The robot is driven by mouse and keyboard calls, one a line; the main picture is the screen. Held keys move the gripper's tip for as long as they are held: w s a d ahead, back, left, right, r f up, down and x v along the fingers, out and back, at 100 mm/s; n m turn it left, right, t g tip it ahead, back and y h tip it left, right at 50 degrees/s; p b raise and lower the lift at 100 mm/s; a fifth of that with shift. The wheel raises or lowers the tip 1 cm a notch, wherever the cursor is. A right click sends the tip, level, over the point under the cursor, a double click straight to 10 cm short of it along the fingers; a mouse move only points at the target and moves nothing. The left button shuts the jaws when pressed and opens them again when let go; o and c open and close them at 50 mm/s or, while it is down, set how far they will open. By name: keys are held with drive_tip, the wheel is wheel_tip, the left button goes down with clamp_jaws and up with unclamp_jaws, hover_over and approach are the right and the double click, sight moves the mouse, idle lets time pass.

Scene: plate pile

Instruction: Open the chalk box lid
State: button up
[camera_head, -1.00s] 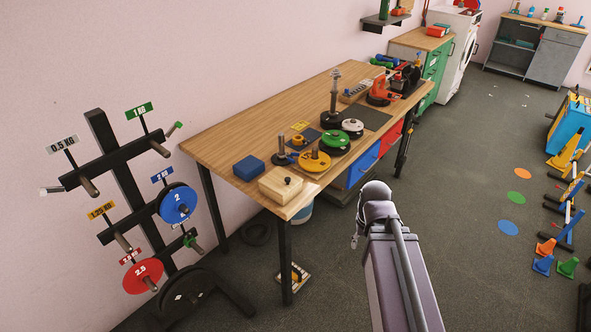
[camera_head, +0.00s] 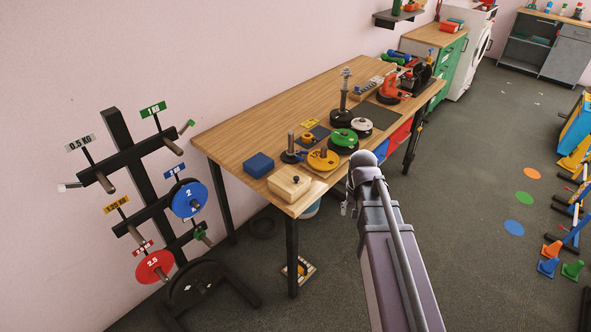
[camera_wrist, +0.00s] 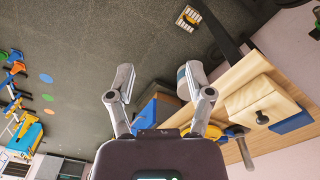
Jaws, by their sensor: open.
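The chalk box (camera_head: 289,185) is a pale wooden box with a dark round knob on its lid. It sits at the near corner of the wooden table, and its lid is on. In the wrist view the chalk box (camera_wrist: 262,103) is at the right, with its knob facing the camera. My gripper (camera_wrist: 162,84) is open and empty, its fingers spread apart, with the box beyond the right finger.
A blue block (camera_head: 258,165) sits beside the box. A yellow weight plate (camera_head: 322,160), a green plate (camera_head: 344,138) and an upright post (camera_head: 344,97) stand farther along the table (camera_head: 240,136). A weight rack (camera_head: 140,170) stands at the left.

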drive_tip(key=w+a+r+m+p, duration=0.1)
drive_tip(key=w+a+r+p, duration=0.45)
drive_tip(key=w+a, duration=0.35)
wheel_tip(320, 180, up, 5)
drive_tip(key=m+p, duration=0.1)
drive_tip(key=p, duration=0.3)
hover_over(297, 177)
drive_tip(key=shift+s+a+r, duration=0.1)
drive_tip(key=shift+a, duration=0.05)
drive_tip(key=shift+f+b, duration=0.2)
drive_tip(key=shift+b, duration=0.1)
wheel_tip(297, 177, down, 13)
drive_tip(key=b, duration=1.3)
drive_tip(key=shift+f, duration=0.2)
